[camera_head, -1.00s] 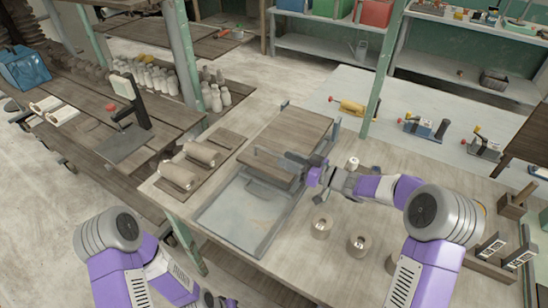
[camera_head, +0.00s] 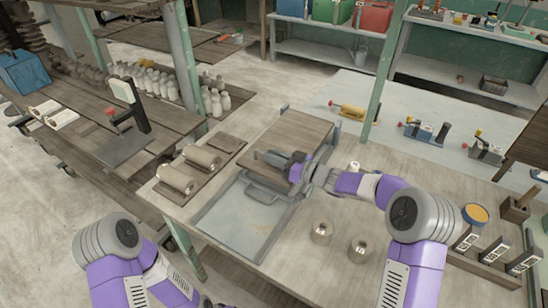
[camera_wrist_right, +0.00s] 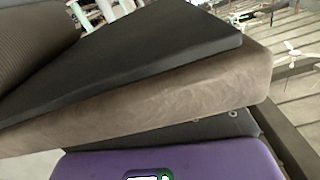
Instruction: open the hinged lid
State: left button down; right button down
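A low grey metal case sits on the worktable, with a flat grey panel (camera_head: 232,222) in front and a brown wooden board (camera_head: 300,132) behind. A grey handle (camera_head: 262,193) stands at the panel's far edge. Which part is the hinged lid is not clear. My right gripper (camera_head: 275,159) reaches in from the right, over the near part of the board and beyond the handle. The right wrist view shows a dark flat finger (camera_wrist_right: 140,55) close to a brown slab (camera_wrist_right: 150,95). Whether the fingers are shut on it is unclear. My left arm is folded at bottom left; its gripper is not visible.
Clay rolls (camera_head: 178,179) lie on a board left of the case. Two round pots (camera_head: 322,231) stand to its right. A green post (camera_head: 378,85) rises behind.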

jog(key=shift+a, duration=0.1)
jog(key=shift+r+p, duration=0.35)
jog(key=shift+p, duration=0.2)
jog(key=w+d+r+m+p, duration=0.2)
jog(key=w+r+p, duration=0.1)
jog(key=r+p, duration=0.5)
jog(key=w+d+r+m+p, duration=0.3)
jog(key=r+p, duration=0.6)
jog(key=p, duration=0.4)
jog(key=shift+w+m, duration=0.3)
jog(key=shift+w, duration=0.1)
